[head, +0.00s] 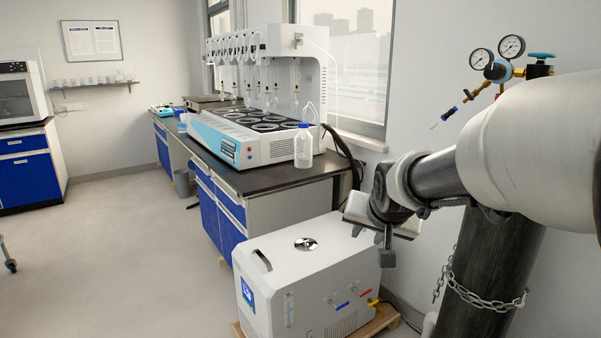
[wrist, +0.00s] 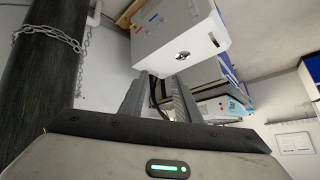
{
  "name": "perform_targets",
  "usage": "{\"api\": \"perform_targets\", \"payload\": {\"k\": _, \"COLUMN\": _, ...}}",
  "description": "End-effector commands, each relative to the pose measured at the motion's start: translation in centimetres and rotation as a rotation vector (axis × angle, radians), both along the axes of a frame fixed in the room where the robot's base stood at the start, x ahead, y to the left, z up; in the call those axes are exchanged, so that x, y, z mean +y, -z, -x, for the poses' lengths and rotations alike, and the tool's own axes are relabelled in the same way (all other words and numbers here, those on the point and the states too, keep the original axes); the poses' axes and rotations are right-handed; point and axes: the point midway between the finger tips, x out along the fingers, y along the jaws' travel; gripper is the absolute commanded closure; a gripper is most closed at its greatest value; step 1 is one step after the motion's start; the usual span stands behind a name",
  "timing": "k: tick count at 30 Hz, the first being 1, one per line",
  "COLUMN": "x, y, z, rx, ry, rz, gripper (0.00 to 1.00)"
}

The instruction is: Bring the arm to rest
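My arm reaches in from the right edge of the head view and ends in my gripper (head: 374,242), which hangs in the air beside the white chiller box (head: 305,262). In the wrist view the two grey fingers of my gripper (wrist: 157,88) stand apart with a gap between them. Nothing shows held between them. The chiller, tilted in the wrist view (wrist: 178,38), lies beyond the fingertips.
The multi distiller (head: 262,95) stands on a dark-topped bench (head: 290,176) with a clear bottle (head: 303,148) at its front. A chained dark cylinder (head: 490,260) with gauges stands close below my arm. The floor at left is open.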

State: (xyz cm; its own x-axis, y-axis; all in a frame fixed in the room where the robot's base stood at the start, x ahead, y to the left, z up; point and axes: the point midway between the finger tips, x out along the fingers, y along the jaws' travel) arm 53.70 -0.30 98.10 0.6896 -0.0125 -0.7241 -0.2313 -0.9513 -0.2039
Motion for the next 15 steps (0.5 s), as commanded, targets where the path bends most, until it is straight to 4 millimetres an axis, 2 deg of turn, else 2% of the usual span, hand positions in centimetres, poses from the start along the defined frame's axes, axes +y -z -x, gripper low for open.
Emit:
{"api": "perform_targets", "payload": {"k": 1, "x": 0.0, "y": -1.0, "z": 2.6, "rx": 0.015, "ry": -0.019, "rz": 0.022, "gripper": 0.7}}
{"api": "perform_targets", "payload": {"k": 6, "x": 0.0, "y": -1.8, "z": 11.2, "rx": 0.104, "ry": -0.094, "rz": 0.09, "gripper": 0.7}}
{"api": "perform_targets", "payload": {"k": 9, "x": 0.1, "y": -1.7, "z": 15.7, "rx": 0.151, "ry": -0.137, "rz": 0.118, "gripper": 0.7}}
{"api": "perform_targets", "payload": {"k": 15, "x": 0.2, "y": -0.6, "z": 22.7, "rx": 0.223, "ry": -0.211, "rz": 0.155, "gripper": 0.7}}
